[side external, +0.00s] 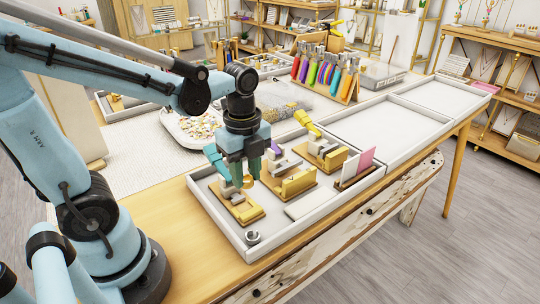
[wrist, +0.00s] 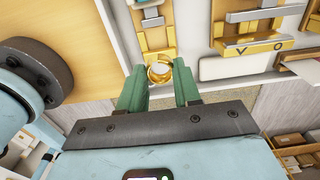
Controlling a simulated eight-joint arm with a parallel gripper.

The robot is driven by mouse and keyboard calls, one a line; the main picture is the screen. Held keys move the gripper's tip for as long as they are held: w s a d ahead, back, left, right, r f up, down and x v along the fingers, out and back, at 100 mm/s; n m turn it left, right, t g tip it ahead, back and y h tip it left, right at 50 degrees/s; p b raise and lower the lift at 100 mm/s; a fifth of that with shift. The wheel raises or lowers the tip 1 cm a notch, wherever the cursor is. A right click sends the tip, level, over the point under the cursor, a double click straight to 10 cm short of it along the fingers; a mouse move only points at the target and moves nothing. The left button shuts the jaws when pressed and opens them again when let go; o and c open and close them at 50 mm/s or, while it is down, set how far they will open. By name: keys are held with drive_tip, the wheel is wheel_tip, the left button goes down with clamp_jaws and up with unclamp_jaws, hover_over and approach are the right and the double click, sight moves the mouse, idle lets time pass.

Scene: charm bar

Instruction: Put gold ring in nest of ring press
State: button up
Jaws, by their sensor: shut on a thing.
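The gold ring (wrist: 160,73) is between the green fingertips of my gripper (wrist: 161,68), which is shut on it. In the side view the ring (side external: 248,182) shows small at the fingertips of my gripper (side external: 243,178). Below is a press with a teal handle and a gold base (side external: 246,214), seemingly the ring press; it also shows in the wrist view (wrist: 154,14), just beyond the ring. The ring appears above or beside this press's near end; I cannot tell whether they touch. My fingers partly hide the press in the side view, and its nest is not clear.
The press stands in a white-walled tray (side external: 221,226) with purple-handled and yellow-handled (side external: 308,122) presses close on its right. A small silver cup (side external: 252,237) sits at the tray's near corner. A blank white plate (side external: 306,204) lies right. Empty trays (side external: 385,130) are farther right.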

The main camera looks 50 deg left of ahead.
drive_tip(key=shift+s+a+r, duration=0.15)
drive_tip(key=shift+s+a, duration=0.05)
drive_tip(key=shift+a, duration=0.2)
hover_over(245, 209)
drive_tip(key=shift+f, duration=2.5)
drive_tip(key=shift+f, duration=1.45)
idle(1.3)
drive_tip(key=o, duration=1)
drive_tip(key=shift+c, duration=0.2)
